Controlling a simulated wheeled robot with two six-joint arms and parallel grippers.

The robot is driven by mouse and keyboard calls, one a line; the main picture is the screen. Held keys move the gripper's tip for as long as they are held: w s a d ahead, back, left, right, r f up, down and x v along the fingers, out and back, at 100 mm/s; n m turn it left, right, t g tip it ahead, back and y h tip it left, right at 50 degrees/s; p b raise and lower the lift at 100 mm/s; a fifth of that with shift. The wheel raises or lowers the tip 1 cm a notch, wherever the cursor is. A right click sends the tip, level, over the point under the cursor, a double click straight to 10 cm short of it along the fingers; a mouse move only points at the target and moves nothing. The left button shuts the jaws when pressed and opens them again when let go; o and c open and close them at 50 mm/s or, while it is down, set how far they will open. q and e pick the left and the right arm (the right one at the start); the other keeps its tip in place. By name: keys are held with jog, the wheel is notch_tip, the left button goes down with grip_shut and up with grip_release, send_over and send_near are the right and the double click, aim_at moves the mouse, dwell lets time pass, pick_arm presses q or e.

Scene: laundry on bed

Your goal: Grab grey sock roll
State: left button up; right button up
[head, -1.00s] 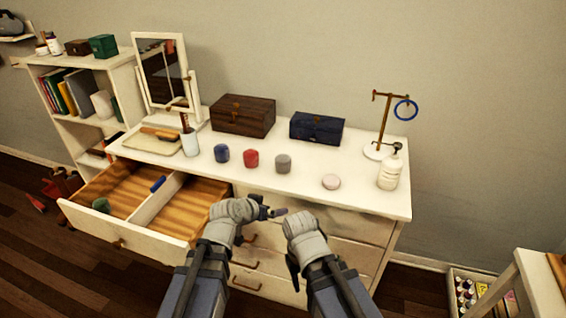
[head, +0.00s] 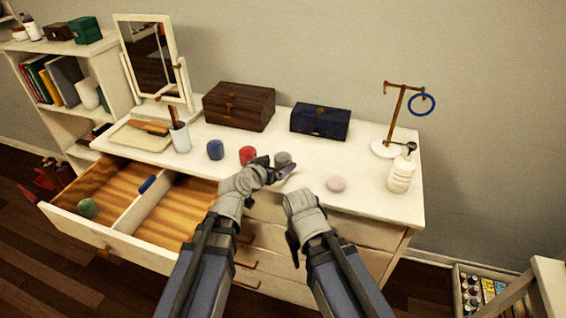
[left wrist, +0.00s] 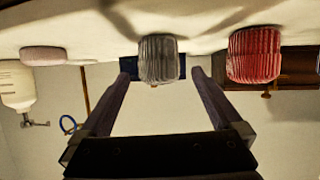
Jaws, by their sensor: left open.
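The grey sock roll (head: 283,158) stands on the white dresser top, partly hidden behind my left gripper (head: 276,170) in the head view. In the left wrist view the ribbed grey sock roll (left wrist: 158,58) is centred ahead, in line with the gap between the two fingers of my open left gripper (left wrist: 165,75). No contact between fingers and roll shows. My right gripper (head: 292,244) is low in front of the dresser; its fingers are too hidden to tell their state.
A red sock roll (head: 248,154) and a blue one (head: 215,149) stand left of the grey roll. A pale round item (head: 336,184) and a white bottle (head: 401,174) are to the right. The open drawer (head: 95,238) holds a green roll (head: 88,208). Boxes stand behind.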

aim_at(287, 157)
pick_arm(q)
jog(key=shift+b+x, duration=1.05)
jog(key=shift+x, duration=2.45)
jog(key=shift+r, duration=0.1)
jog(key=shift+s, duration=0.1)
jog(key=shift+c, duration=0.6)
jog(key=c, duration=1.3)
jog(key=shift+r, duration=0.1)
notch_tip(287, 157, up, 10)
jog(key=p, duration=1)
